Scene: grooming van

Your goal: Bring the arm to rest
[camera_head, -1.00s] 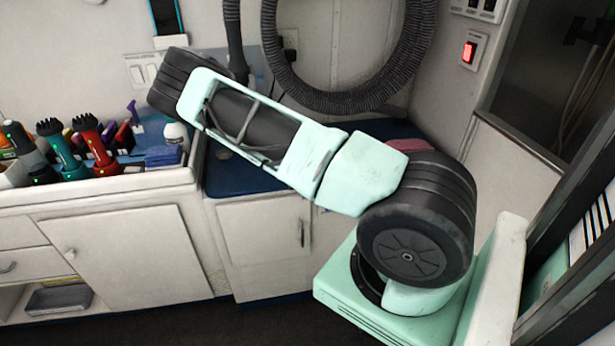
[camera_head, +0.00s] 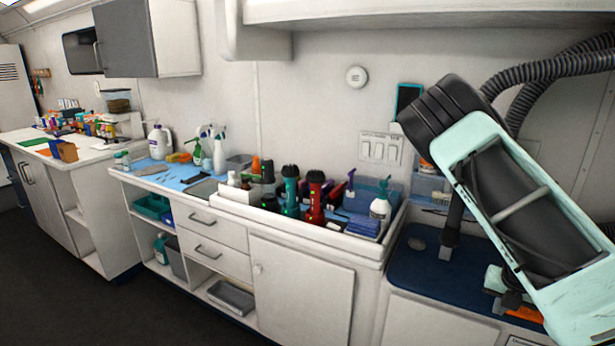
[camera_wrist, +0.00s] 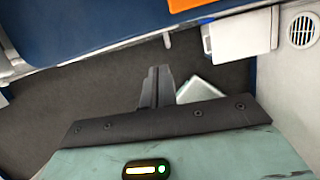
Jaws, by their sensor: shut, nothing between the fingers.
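My arm (camera_head: 520,215), mint green with black joints, is raised and bent at the right of the head view. Its upper part stands in front of the wall and the blue counter (camera_head: 425,268). My gripper (camera_wrist: 156,88) shows in the wrist view with its dark fingers together and nothing between them. It is over the dark floor (camera_wrist: 95,100), beside the edge of the blue surface (camera_wrist: 100,25).
Black hoses (camera_head: 550,70) hang behind the arm. An orange item (camera_head: 525,314) lies low at the right. The floor at the lower left (camera_head: 110,310) is clear.

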